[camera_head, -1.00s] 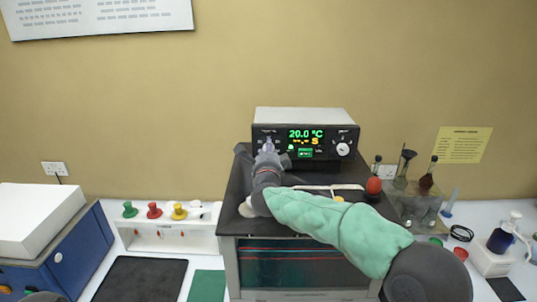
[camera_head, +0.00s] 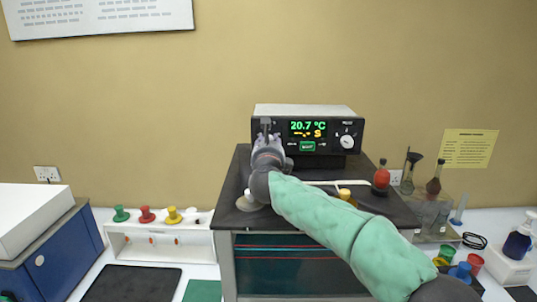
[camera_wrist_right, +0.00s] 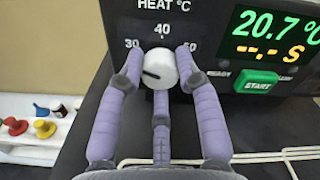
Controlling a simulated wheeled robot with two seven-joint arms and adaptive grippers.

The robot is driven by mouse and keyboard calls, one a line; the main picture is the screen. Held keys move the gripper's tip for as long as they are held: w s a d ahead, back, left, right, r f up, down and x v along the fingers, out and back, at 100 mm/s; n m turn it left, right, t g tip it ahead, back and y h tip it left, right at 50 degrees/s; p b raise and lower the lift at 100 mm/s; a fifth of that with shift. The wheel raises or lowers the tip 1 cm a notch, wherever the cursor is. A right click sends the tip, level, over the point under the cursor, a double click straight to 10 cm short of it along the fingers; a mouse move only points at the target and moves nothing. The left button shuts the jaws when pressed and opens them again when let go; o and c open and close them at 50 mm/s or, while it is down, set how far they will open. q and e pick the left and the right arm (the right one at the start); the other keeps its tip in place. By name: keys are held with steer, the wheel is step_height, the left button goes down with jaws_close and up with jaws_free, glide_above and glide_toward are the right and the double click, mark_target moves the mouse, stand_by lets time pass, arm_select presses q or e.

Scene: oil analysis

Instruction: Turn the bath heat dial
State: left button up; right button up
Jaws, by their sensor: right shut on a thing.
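The heat dial (camera_wrist_right: 160,69) is a white round knob with a dark pointer line on the bath's black front panel, below the 30, 40 and 50 marks. In the head view my right gripper (camera_head: 266,141) hides the dial. The bath unit (camera_head: 304,111) shows 20.7 °C and dashes with S on its display (camera_head: 307,129). My left gripper is not in view.
A second white knob (camera_head: 347,141) sits at the panel's right. A green START button (camera_wrist_right: 256,82) is right of the dial.

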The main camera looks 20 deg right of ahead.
steer(key=m+b, duration=0.4)
steer(key=m, duration=0.2)
steer(key=m+b, duration=0.5)
steer(key=m, duration=0.1)
steer(key=shift+f+m, duration=0.2)
steer(key=shift+m, duration=0.2)
stand_by(0.3)
steer(key=o, duration=1.1)
steer(key=shift+r, duration=0.1)
steer(key=shift+o, duration=0.2)
steer(key=shift+s, duration=0.15)
steer(key=v, duration=1.1)
steer(key=shift+s, duration=0.35)
steer(key=shift+a, duration=0.15)
